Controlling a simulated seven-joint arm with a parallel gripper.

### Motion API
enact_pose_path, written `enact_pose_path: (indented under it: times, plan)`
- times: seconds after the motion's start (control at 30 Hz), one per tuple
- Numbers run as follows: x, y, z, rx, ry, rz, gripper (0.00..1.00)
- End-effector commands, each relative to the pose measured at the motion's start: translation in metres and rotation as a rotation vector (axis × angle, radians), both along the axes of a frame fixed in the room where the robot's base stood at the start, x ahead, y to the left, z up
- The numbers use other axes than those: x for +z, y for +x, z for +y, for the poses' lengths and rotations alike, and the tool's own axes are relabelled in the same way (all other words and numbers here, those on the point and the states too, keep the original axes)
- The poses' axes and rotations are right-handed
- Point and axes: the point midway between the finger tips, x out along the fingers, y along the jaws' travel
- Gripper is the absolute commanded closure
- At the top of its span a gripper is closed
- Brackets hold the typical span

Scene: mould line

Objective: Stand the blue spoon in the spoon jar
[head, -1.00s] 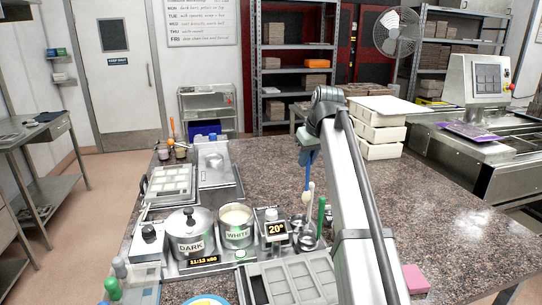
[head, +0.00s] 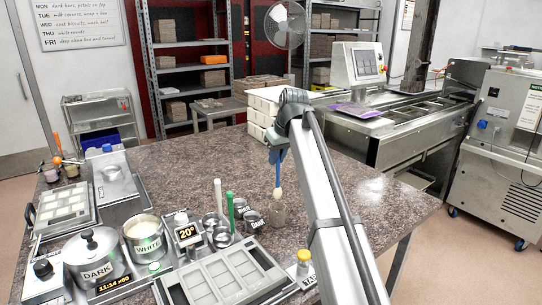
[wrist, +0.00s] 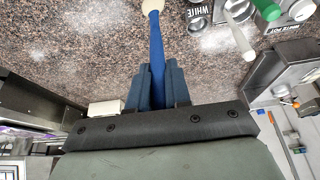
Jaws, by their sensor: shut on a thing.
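My gripper (head: 277,157) is shut on the blue spoon (head: 278,174), near the upper part of its handle. The spoon hangs upright with its pale end down, above the worktop. In the wrist view the blue handle (wrist: 156,45) runs out from between the fingers and its pale end meets the top edge. The jar does not clearly show in the wrist view.
Small cups (head: 252,220), a white upright stick (head: 218,193) and a green one (head: 231,208) stand left of the spoon. The speckled worktop (head: 355,185) is clear to the right.

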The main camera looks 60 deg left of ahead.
Motion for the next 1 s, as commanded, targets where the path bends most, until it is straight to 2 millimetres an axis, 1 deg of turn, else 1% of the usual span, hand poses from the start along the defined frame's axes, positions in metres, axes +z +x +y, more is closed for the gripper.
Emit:
enact_pose_path:
  times: [0.27,1.0]
  plan:
    - [-0.013,-0.001,0.000,0.001,-0.001,0.001,1.00]
    - [-0.060,-0.001,0.000,0.001,0.000,0.000,1.00]
